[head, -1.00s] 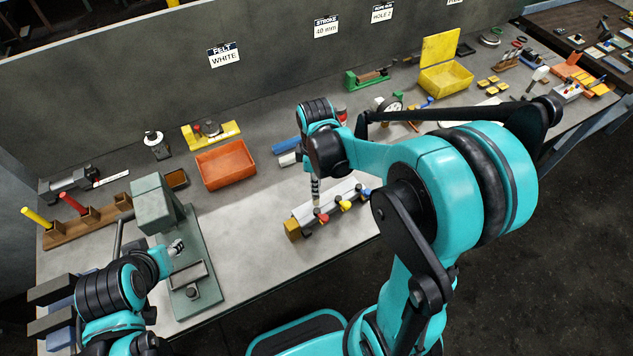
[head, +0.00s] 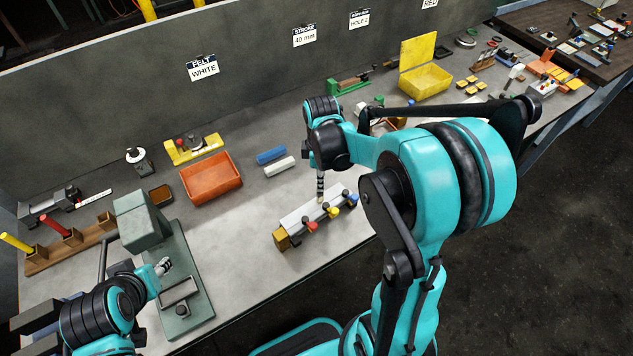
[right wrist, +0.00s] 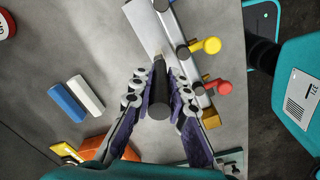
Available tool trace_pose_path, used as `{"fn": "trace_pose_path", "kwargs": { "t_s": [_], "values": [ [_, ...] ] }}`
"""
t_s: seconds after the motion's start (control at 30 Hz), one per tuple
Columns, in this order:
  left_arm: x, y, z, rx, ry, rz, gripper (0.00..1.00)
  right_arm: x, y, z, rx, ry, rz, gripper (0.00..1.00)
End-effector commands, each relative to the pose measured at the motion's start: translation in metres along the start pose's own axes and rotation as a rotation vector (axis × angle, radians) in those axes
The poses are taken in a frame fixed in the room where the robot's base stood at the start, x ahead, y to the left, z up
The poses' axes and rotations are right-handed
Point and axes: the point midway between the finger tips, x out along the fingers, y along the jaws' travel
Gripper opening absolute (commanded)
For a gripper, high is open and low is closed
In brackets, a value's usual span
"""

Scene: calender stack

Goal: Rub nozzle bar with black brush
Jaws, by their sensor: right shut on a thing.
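The nozzle bar (head: 300,219) is a long pale metal bar with red, yellow and blue nozzles along its front side and a brass-coloured end block. It also shows in the right wrist view (right wrist: 190,65). My right gripper (head: 320,181) is above the middle of the bar. In the right wrist view the gripper (right wrist: 160,80) is shut on the dark, round handle of the black brush (right wrist: 158,104). The brush points down at the bar; whether its tip touches is unclear. My left gripper (head: 163,266) is beside the green press; its finger opening is too small to judge.
The green press (head: 142,222) stands left of the bar, and an orange tray (head: 211,180) behind it. Blue (head: 271,155) and white (head: 279,167) blocks lie behind the bar. The table is clear between the press and the bar.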

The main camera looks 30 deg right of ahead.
Motion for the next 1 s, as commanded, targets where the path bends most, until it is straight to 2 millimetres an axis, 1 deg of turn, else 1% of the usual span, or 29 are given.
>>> {"fn": "trace_pose_path", "kwargs": {
  "t_s": [0.2,0.33,0.47,0.7,1.0],
  "values": [
    [0.002,0.0,0.002,0.0,0.0,0.0,0.4,0.002,0.012,0.015,0.002,0.0,0.0,0.0],
    [0.002,0.0,0.002,0.0,0.0,0.0,0.4,0.001,0.014,0.017,-0.001,0.0,0.0,0.0],
    [0.002,0.0,0.001,0.0,0.0,0.0,0.4,0.001,0.011,0.013,-0.002,0.0,0.0,0.0],
    [0.001,0.0,0.001,0.0,0.0,0.0,0.4,-0.001,-0.002,-0.003,-0.002,0.0,0.0,0.0],
    [0.001,0.0,0.001,0.0,0.0,0.0,0.4,-0.001,-0.01,-0.013,-0.002,0.0,0.0,0.0]
  ]
}}
